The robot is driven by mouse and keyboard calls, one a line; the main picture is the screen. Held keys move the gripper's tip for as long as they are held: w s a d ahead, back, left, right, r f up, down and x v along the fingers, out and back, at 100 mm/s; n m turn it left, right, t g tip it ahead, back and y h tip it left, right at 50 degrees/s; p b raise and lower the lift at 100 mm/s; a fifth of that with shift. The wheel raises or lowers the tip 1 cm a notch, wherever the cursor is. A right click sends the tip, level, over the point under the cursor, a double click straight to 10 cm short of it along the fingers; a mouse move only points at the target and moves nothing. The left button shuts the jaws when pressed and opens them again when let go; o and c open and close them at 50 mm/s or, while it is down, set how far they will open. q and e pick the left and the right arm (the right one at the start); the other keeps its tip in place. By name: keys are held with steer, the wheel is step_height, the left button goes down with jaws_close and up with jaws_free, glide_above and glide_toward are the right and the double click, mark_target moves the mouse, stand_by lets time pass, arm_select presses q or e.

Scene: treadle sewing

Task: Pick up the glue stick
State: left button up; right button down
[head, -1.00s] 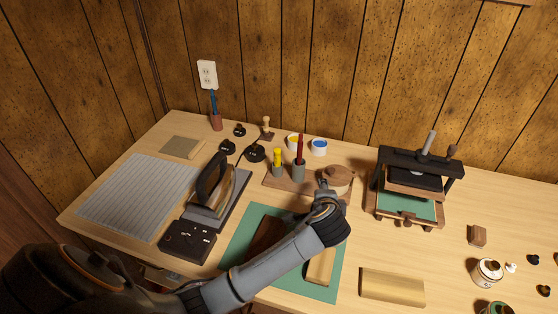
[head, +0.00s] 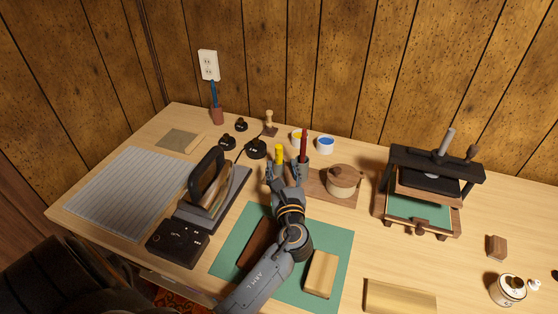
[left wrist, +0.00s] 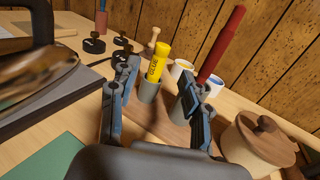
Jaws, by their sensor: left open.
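The glue stick (left wrist: 158,61) is yellow with dark lettering. It stands tilted in a small grey cup (left wrist: 149,90) on a wooden board (head: 333,190); its yellow top also shows in the head view (head: 279,153). My left gripper (head: 289,172) is open. In the left wrist view its two fingers (left wrist: 164,85) stand on either side of the glue stick, with the cup just beyond them. The right finger overlaps a second grey cup that holds a dark red stick (left wrist: 221,45). My right gripper is not in view.
A lidded wooden pot (head: 344,181) stands on the board to the right. A black iron (head: 210,185) stands to the left. Paint pots (head: 325,145) sit behind. A press (head: 424,188) is farther right. A green mat (head: 331,246) lies in front.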

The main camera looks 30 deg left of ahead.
mark_target(279, 154)
arm_select(q)
steer(key=x, duration=0.2)
steer(key=shift+w+a, duration=0.2)
steer(key=shift+w, duration=0.05)
steer(key=b+x, duration=0.2)
steer(key=x, duration=0.2)
steer(key=shift+w+a+f, duration=0.1)
steer(key=shift+w+a, duration=0.35)
steer(key=shift+w, duration=0.05)
jaws_close()
